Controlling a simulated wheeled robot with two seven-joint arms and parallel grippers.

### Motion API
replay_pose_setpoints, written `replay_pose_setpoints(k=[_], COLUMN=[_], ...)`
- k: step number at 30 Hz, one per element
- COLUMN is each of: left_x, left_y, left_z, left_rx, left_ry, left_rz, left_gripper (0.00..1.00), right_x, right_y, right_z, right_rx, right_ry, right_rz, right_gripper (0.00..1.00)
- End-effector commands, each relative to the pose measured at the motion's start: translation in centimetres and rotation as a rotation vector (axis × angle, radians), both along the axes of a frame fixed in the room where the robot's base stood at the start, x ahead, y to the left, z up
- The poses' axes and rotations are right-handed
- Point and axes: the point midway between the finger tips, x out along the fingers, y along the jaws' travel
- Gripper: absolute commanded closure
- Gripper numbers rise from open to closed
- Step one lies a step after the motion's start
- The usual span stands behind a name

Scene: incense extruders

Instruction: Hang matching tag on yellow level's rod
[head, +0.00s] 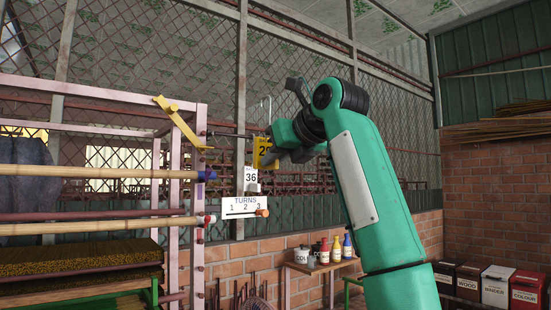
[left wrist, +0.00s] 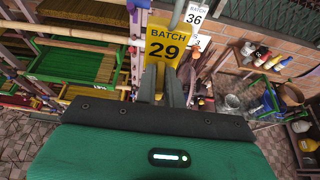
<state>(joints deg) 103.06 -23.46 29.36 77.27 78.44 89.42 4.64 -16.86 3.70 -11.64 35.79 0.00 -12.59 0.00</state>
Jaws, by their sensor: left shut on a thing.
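A yellow tag marked 29 (head: 263,150) is upright at my left gripper (head: 275,153), which is shut on it. A pale wire hook rises above the tag. In the left wrist view the tag reads BATCH 29 (left wrist: 166,44), just beyond the fingertips (left wrist: 163,78). A yellow lever (head: 178,120) slants on the pink frame. A thin dark rod (head: 228,135) runs right from the frame near the lever's lower end, towards the tag; I cannot tell whether hook and rod touch. A white tag marked 36 (head: 251,177) is below the yellow tag. My right gripper is not in view.
The pink frame (head: 174,215) carries pale bars with blue (head: 206,175) and red ends. A TURNS 1 2 3 plate (head: 244,207) is below the white tag. Bottles (head: 336,248) stand on a shelf behind. Labelled bins (head: 496,286) are at the right.

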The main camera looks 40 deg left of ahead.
Motion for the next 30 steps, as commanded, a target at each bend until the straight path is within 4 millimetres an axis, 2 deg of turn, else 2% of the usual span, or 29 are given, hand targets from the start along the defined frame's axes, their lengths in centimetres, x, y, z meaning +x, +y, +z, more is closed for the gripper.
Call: replay_pose_setpoints(k=[5,13,23,30], left_x=[0.0,-0.4,-1.2,-1.7], left_y=[0.0,-1.5,-4.0,-5.9], left_z=[0.8,0.6,0.6,0.6], left_rx=[0.0,0.002,0.002,0.002], left_ry=[0.0,0.0,-0.001,0.0], left_rz=[-0.001,-0.001,0.0,-0.001], left_gripper=[1.0,1.0,1.0,1.0], right_x=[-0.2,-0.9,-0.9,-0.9], right_y=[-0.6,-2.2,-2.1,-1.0], right_z=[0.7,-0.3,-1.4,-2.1], right_rx=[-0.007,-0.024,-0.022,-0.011], right_ry=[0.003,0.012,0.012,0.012], right_rz=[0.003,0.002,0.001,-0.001], right_gripper=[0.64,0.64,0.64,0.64])
